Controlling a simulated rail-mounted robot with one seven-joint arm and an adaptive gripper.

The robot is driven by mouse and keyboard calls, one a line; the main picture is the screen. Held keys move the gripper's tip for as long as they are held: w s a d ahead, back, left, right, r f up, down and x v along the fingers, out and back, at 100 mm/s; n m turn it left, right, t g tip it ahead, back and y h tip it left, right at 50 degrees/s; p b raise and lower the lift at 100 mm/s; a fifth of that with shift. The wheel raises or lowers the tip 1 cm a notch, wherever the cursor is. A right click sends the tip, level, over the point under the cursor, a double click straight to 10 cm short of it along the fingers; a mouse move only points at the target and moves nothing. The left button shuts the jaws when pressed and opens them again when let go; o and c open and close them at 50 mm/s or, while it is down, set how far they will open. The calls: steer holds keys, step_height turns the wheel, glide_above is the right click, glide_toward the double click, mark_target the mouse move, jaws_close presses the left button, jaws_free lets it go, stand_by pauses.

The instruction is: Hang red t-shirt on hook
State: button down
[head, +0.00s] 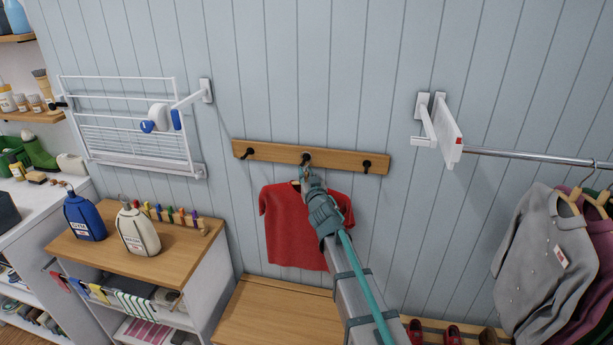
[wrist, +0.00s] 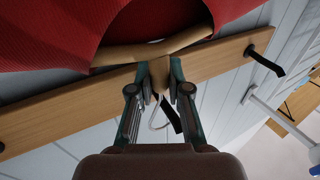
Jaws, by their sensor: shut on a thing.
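The red t-shirt (head: 280,225) hangs from a wooden hanger just below the wooden hook rail (head: 270,152). It fills the upper part of the wrist view (wrist: 50,35). My gripper (head: 306,177) is in front of the rail's middle black hook (head: 305,158), its fingers (wrist: 160,85) shut on the neck of the wooden hanger (wrist: 150,50). The hanger's metal hook (wrist: 154,118) is close beside a black hook (wrist: 172,115) in the wrist view. I cannot tell whether it is over that hook. My arm hides part of the shirt's right side.
Empty black hooks are at the rail's left (head: 246,153) and right (head: 367,166). A white drying rack (head: 130,125) is on the wall at left, a white bracket (head: 440,128) at right. A wooden bench (head: 265,312) stands below, bottles (head: 138,232) to the left.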

steer(key=shift+f, duration=0.2)
steer(key=shift+a+f+b, duration=0.2)
steer(key=shift+f+b, duration=0.35)
steer(key=shift+b, duration=0.25)
steer(key=shift+a+f+b, duration=0.2)
steer(key=shift+f+b, duration=0.35)
steer(key=shift+b, duration=0.2)
